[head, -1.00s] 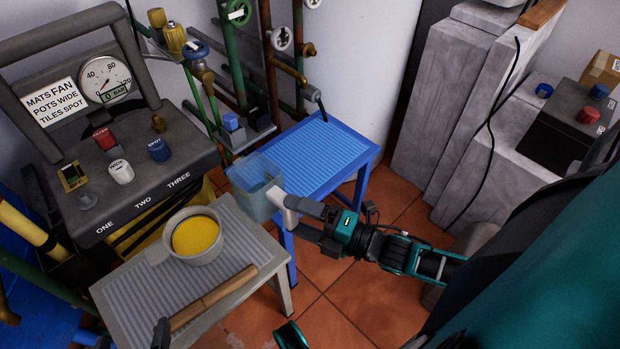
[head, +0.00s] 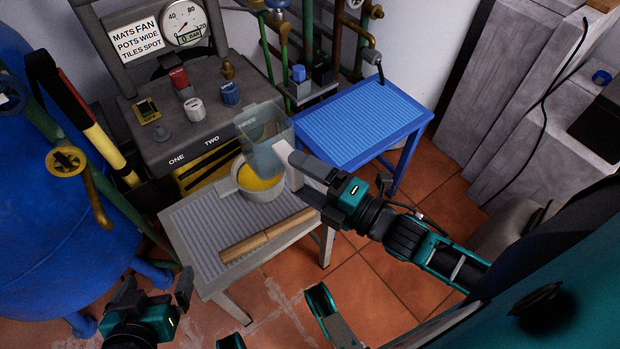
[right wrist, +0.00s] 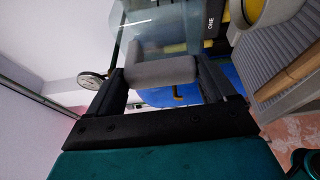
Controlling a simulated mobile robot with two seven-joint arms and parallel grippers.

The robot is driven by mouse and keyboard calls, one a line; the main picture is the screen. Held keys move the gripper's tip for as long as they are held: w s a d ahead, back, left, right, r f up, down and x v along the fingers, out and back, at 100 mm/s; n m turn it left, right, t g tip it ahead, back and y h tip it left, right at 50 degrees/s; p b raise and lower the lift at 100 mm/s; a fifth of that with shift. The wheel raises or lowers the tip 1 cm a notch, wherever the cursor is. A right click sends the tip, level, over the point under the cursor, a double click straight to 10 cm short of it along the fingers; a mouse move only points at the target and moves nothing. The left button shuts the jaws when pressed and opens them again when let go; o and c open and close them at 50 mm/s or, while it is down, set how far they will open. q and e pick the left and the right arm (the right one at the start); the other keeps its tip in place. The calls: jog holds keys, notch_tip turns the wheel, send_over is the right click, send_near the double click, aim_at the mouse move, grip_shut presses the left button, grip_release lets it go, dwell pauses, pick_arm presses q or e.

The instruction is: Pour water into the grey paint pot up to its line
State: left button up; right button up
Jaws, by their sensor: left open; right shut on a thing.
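The grey paint pot (head: 240,195) stands on the small grey table and holds yellow paint (head: 258,180). Its line is not visible. A clear jug (head: 258,120) with bluish water low in it hangs above the pot and hides part of its far side and rim. I cannot tell whether any water is leaving it. My right gripper (head: 302,172) is shut on the jug's pale handle (right wrist: 162,70). The pot also shows at the top right of the right wrist view (right wrist: 275,14). My left gripper (head: 155,291) is open and empty, left of the grey table's front.
A wooden stick (head: 265,236) lies on the grey table (head: 200,225) in front of the pot. A blue table (head: 365,120) stands behind, bare in its middle. A control box (head: 190,135) is behind left; a big blue tank (head: 50,220) is at left.

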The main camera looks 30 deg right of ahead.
pick_arm(q)
jog(key=shift+a, duration=0.35)
pick_arm(e)
jog(key=shift+a+r, duration=0.3)
jog(key=shift+a, duration=0.05)
pick_arm(q)
jog(key=shift+r, duration=0.2)
